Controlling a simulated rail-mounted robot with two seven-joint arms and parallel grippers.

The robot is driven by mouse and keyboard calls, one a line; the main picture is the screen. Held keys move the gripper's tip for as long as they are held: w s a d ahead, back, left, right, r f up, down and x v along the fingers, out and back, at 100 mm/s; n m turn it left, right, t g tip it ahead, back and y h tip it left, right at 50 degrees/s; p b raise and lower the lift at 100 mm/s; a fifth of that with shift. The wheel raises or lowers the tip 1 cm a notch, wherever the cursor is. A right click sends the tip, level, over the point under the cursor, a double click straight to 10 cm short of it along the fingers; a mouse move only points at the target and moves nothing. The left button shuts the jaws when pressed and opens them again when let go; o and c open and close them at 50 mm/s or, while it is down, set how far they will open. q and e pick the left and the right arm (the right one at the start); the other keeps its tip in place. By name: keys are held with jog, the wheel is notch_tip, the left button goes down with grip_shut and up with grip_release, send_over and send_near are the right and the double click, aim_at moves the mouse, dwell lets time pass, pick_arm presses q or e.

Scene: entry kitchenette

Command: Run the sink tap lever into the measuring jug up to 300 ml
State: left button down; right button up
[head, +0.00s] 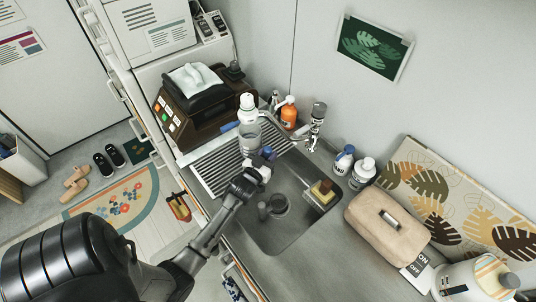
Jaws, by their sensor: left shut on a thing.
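The measuring jug (249,139) is a clear grey vessel over the sink's left end, beside the ribbed drainer. My left gripper (262,171) is shut at its near side, apparently on the jug, though the fingers hide the exact grip. The water level in the jug is too small to tell. The metal sink tap (317,126) stands at the back edge of the sink, to the right of the jug. Its lever is hard to make out, and I see no clear stream of water. My right gripper is not in view.
The sink (277,237) holds dark round items and a sponge caddy (321,194). An orange bottle (289,114) and a white bottle (247,106) stand behind. White bottles (362,172) and a beige case (387,222) stand right. A dark brown machine (194,108) is left of the drainer (217,162).

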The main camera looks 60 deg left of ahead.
pick_arm(q)
jog(key=shift+f, duration=0.35)
dwell(0.5)
jog(key=c, duration=0.8)
grip_release()
jog(key=shift+o, duration=0.2)
jog(key=shift+f, duration=0.1)
jog(key=b+v, duration=0.2)
jog(key=v, duration=1)
